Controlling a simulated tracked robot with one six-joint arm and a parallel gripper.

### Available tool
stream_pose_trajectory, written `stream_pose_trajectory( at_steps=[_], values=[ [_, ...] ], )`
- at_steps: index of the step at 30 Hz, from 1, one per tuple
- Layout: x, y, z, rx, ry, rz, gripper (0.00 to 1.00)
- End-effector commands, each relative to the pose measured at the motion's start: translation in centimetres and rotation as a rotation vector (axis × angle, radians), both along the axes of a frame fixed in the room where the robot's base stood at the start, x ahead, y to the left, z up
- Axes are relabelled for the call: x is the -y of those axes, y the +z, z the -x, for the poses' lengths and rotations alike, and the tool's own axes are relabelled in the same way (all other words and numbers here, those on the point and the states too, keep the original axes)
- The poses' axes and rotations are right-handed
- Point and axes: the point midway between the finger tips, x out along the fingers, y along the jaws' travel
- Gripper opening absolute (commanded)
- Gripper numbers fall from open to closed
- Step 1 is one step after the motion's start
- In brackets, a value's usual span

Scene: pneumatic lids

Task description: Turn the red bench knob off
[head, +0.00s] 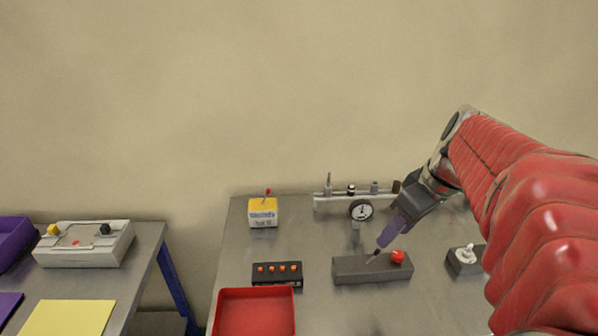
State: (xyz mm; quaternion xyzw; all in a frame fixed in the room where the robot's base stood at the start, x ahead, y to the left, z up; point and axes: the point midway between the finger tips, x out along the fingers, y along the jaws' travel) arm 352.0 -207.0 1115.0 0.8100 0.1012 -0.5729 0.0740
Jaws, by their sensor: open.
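A round red knob (398,256) sits at the right end of a dark grey block (372,271) on the metal bench. My gripper (374,257) reaches down from the upper right, with purple and dark fingers. Its tip is over the left-middle part of the block, left of the red knob. The jaws are open and nothing shows between them. I cannot tell whether the tip touches the block. The knob's turn position is too small to read.
A grey box with a pale lever (466,257) stands right of the block. A gauge (361,210) and a rail of fittings (334,202) stand behind. A black box with orange buttons (277,273), a yellow box (263,213) and a red tray (217,312) are left.

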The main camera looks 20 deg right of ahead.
Motion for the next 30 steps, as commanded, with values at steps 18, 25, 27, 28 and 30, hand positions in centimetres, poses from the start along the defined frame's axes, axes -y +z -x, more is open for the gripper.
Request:
stream_pose_trajectory(
  at_steps=[18,25,27,28,30],
  values=[
    [9.1,0.0,1.5,0.05,0.095,-0.019,0.42],
    [9.0,-0.2,1.4,0.05,0.094,-0.02,0.42],
    [9.0,-0.4,1.3,0.05,0.094,-0.021,0.42],
    [8.9,-0.6,1.3,0.05,0.094,-0.021,0.42],
    [8.9,-1.1,1.1,0.05,0.095,-0.02,0.42]
  ],
)
